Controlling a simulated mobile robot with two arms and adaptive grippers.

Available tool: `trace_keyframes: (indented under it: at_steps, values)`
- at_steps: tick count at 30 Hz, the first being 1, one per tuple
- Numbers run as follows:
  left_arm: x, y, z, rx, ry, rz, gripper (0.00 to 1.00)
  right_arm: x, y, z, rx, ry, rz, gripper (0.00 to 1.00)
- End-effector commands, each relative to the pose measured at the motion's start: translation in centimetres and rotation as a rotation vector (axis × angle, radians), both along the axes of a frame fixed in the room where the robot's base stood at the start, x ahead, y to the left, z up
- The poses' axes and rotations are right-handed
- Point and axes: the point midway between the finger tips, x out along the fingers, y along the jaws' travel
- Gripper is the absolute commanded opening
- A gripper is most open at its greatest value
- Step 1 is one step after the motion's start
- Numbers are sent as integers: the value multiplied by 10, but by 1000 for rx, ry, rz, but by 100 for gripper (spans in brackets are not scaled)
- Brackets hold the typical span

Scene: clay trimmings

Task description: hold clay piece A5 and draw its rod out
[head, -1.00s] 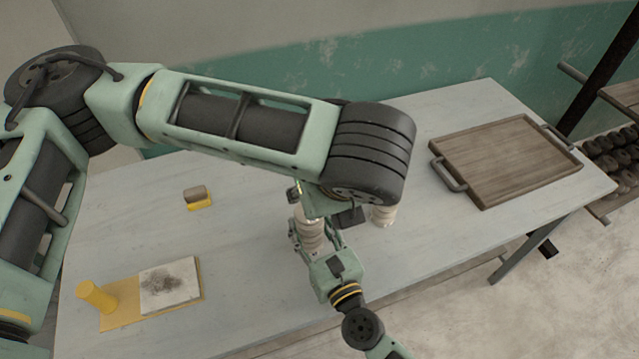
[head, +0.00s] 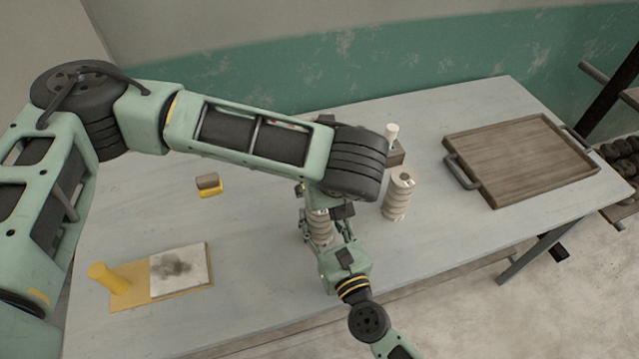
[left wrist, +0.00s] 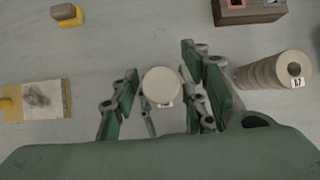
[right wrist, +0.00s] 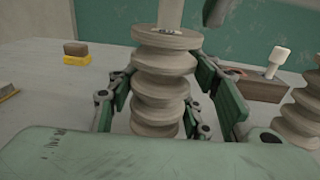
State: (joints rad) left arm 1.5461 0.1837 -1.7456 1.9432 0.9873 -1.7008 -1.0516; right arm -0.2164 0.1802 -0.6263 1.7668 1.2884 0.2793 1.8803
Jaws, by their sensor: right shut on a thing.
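A pale ribbed clay piece (head: 320,228) stands upright near the table's middle; it fills the right wrist view (right wrist: 162,80). Its label is too small to read. A pale rod (right wrist: 171,14) rises from its top, and its round end (left wrist: 161,84) shows in the left wrist view. My right gripper (head: 322,232) is shut on the ribbed body from the front. My left gripper (left wrist: 162,95) points down from above, its fingers open on either side of the rod's end, with gaps showing. The left arm hides the rod in the head view.
Another ribbed clay piece, labelled A7 (left wrist: 285,75), stands right with an open hole in its top. Behind it is a dark block (right wrist: 258,88) with a pale peg (right wrist: 278,57). A wooden tray (head: 520,155) lies right. A yellow board (head: 130,292) and small sponge (head: 211,191) lie left.

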Motion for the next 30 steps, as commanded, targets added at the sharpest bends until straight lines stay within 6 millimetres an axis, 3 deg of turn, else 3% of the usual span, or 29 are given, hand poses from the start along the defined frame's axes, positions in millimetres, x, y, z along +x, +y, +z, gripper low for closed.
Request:
trace_keyframes:
  at_steps: [13,22,23,30]
  values:
    - [0,0,0,0,0,0,0,0,1,0,1,1,1,0]
    - [0,0,0,-1,0,-1,0,0,1,0,1,1,2,0]
    - [0,0,0,-1,0,-1,17,0,1,0,1,1,2,0]
    - [0,-1,0,-1,0,0,0,0,1,0,1,1,2,0]
